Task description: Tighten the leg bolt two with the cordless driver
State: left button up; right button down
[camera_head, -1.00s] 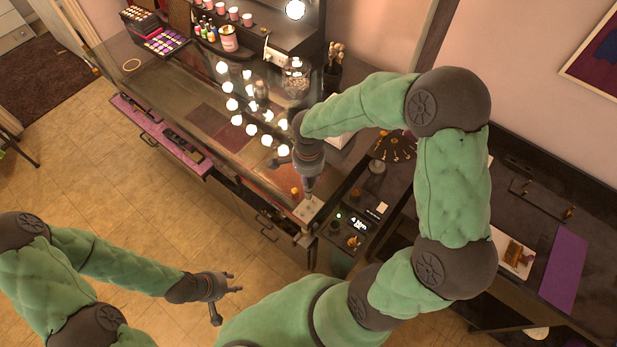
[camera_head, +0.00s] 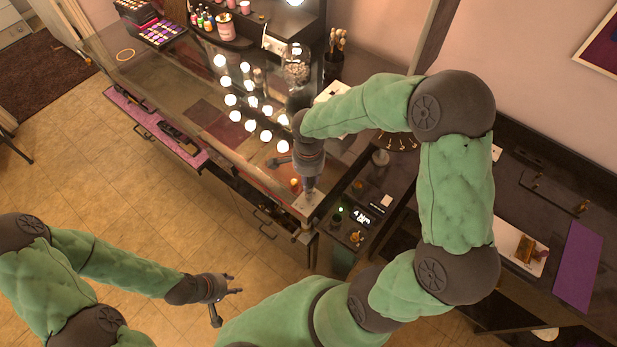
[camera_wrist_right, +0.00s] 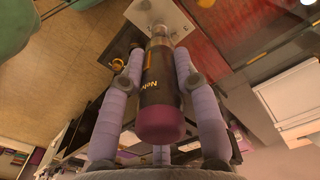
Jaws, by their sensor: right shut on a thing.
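The cordless driver (camera_wrist_right: 163,90) is a dark cylinder with a pinkish-red end cap and partly readable lettering. My right gripper (camera_wrist_right: 160,78) is shut on it, with one pale finger on each side. In the head view my right gripper (camera_head: 310,172) points down over the table's front corner. The driver's far end is at a light metal plate (camera_head: 309,203) on that corner, which also shows in the wrist view (camera_wrist_right: 172,17). The leg bolt is hidden under the driver, so I cannot tell whether the tip touches it. My left gripper (camera_head: 236,285) is empty and open over the floor.
A dark unit with a lit display (camera_head: 361,217) reading about "4 Nm OK" stands right of the corner. The glass tabletop (camera_head: 165,80) reflects several bulbs. A purple mat (camera_head: 578,265) and a white card (camera_head: 522,250) lie on the right-hand counter.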

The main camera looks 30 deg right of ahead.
jog(key=shift+b, duration=0.65)
dwell(0.8)
jog(key=shift+f+b, duration=0.7)
jog(key=shift+b, duration=0.15)
dwell(1.1)
jog(key=shift+s+f+b, duration=0.1)
jog(key=shift+f+b, duration=0.4)
jog(key=shift+b, duration=0.7)
dwell(1.0)
jog(key=shift+b, duration=0.45)
dwell(0.4)
jog(key=shift+r+p, duration=0.55)
jog(key=shift+r, duration=0.55)
dwell(0.4)
